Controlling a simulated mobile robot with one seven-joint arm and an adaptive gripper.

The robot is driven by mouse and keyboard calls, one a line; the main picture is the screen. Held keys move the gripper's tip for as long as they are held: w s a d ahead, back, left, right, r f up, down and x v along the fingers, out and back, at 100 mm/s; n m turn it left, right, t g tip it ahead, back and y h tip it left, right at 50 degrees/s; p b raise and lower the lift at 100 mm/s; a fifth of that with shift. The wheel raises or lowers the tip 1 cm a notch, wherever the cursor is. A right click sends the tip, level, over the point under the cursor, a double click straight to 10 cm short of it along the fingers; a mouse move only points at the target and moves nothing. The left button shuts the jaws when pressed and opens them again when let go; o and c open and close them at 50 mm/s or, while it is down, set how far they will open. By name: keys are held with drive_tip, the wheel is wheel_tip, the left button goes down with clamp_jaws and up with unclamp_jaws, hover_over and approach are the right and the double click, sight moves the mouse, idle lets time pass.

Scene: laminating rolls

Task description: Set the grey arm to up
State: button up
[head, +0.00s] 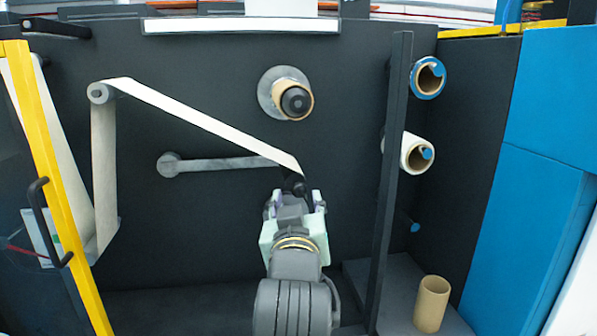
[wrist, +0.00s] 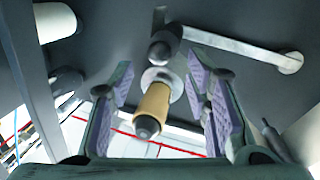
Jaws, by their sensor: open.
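The grey arm (head: 225,162) lies about level on the dark panel in the head view, with its round pivot at the left. Its right end carries a black roller or knob (head: 295,184), partly hidden by the pale strip and my gripper. In the wrist view the grey arm (wrist: 240,48) runs from its round end at right to the black knob (wrist: 160,52) at top centre. My gripper (head: 294,200) is open, just below the knob in the head view. In the wrist view my gripper (wrist: 162,90) has its purple-padded fingers apart, with nothing held between them.
A pale strip (head: 200,119) runs from a left roller to the knob. A spindle with a cardboard core (head: 278,92) is above. A dark post (head: 391,170) and roll spindles (head: 417,153) stand right. A loose core (head: 431,303) stands on the ledge.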

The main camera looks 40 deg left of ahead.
sight(299, 192)
drive_tip(key=p, duration=0.2)
drive_tip(key=w+p, duration=0.1)
drive_tip(key=shift+a+r+p, duration=0.25)
drive_tip(key=shift+a+p, duration=0.1)
drive_tip(key=shift+p, duration=0.05)
drive_tip(key=shift+f+p+x, duration=0.15)
drive_tip(key=shift+p+x, duration=0.25)
drive_tip(key=shift+x, duration=0.95)
drive_tip(key=shift+f+p+x, duration=0.15)
drive_tip(key=shift+p+x, duration=0.25)
drive_tip(key=shift+x, duration=0.9)
clamp_jaws()
